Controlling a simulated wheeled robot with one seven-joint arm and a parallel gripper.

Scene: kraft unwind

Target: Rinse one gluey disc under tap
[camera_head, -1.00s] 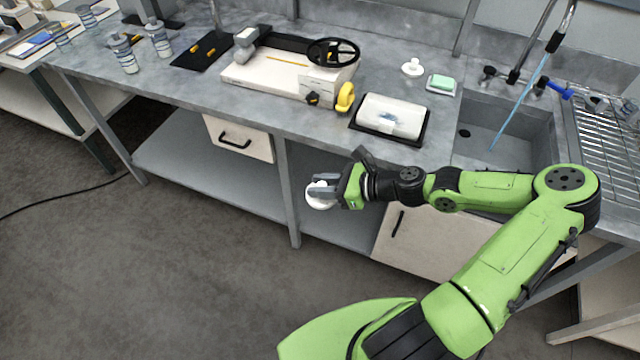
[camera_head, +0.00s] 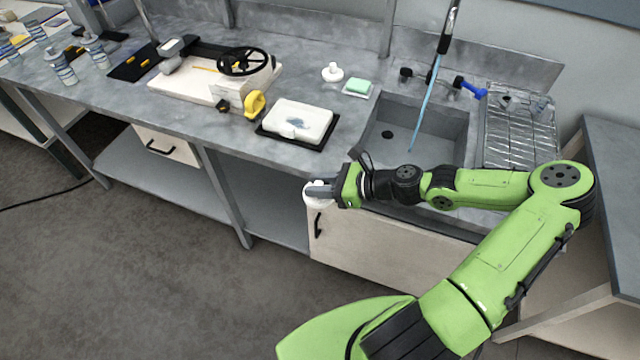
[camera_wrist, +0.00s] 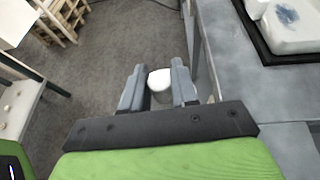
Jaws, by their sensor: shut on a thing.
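My gripper (camera_head: 318,190) is shut on a round white disc (camera_head: 313,199), held in front of the counter's front edge, left of the sink. The disc also shows between the two fingers in the wrist view (camera_wrist: 160,79). Any glue on it cannot be made out. The sink (camera_head: 437,129) is a grey basin with a dark drain, set in the counter to the right of and beyond my gripper. A light blue stream or rod (camera_head: 424,107) comes down into the basin below the dark tap (camera_head: 447,35). A blue lever (camera_head: 473,88) sits behind the basin.
A white block on a black tray (camera_head: 325,139) lies left of the sink. A green soap bar (camera_head: 357,86) and a small white knobbed thing (camera_head: 332,72) stand behind it. A wire drainer (camera_head: 519,128) is right of the sink. A machine with a handwheel (camera_head: 248,61) stands farther left.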

